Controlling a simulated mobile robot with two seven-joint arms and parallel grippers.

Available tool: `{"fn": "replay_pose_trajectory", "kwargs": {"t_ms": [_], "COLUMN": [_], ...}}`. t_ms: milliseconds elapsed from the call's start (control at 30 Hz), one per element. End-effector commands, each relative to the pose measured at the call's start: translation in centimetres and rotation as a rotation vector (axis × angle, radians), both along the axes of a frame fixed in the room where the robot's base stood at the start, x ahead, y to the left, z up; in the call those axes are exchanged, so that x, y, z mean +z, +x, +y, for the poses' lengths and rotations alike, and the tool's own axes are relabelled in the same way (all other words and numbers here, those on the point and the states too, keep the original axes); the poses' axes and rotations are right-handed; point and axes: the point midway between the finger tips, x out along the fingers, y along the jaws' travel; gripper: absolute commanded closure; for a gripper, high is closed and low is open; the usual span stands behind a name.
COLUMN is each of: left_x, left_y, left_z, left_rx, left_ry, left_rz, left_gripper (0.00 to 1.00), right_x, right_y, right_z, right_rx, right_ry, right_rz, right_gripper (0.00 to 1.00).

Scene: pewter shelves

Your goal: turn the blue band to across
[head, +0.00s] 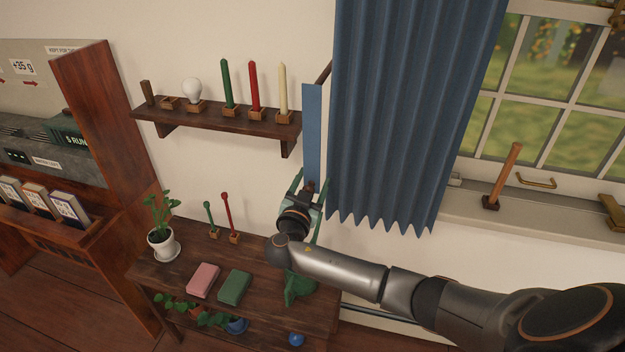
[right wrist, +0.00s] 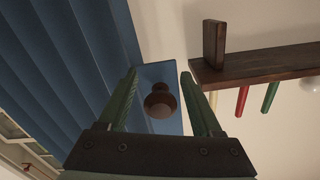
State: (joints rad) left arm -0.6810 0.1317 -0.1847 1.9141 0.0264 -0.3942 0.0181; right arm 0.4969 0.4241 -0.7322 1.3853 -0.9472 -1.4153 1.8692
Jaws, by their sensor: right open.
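The blue band (head: 312,120) is a flat strip standing upright beside the blue curtain, right of the candle shelf. A round brown knob (right wrist: 160,101) sits in front of the band (right wrist: 156,75) in the right wrist view. My right gripper (head: 309,183), with green fingers, is at the lower end of the band and hides part of it. In the right wrist view the right gripper (right wrist: 159,76) is open, with one finger on each side of the knob. Gaps show between the knob and both fingers. My left gripper is not in view.
The blue curtain (head: 400,110) hangs close to the right of the band. A wall shelf (head: 220,118) with candles and a bulb is close on the left. Below, a wooden table (head: 190,250) holds a potted plant (head: 162,235), a pink block (head: 203,280) and a green block (head: 233,287).

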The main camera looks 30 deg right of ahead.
Motion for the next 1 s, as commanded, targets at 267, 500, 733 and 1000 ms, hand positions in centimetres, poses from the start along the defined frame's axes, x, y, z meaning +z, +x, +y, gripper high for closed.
{"fn": "replay_pose_trajectory", "kwargs": {"t_ms": [267, 500, 733, 1000], "left_x": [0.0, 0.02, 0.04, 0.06], "left_y": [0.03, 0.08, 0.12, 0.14], "left_z": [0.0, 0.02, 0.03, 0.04], "left_rx": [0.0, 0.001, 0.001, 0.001], "left_ry": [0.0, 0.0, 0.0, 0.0], "left_rz": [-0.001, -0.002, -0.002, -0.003], "left_gripper": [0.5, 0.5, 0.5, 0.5], "right_x": [-0.01, -0.01, -0.02, -0.04], "right_y": [0.03, 0.01, 0.0, 0.0], "right_z": [-0.01, 0.01, 0.02, 0.04], "right_rx": [0.001, 0.001, 0.001, 0.001], "right_ry": [0.0, 0.0, 0.001, 0.001], "right_rz": [0.0, 0.0, 0.0, 0.0], "right_gripper": [0.39, 0.66, 0.92, 1.0]}}
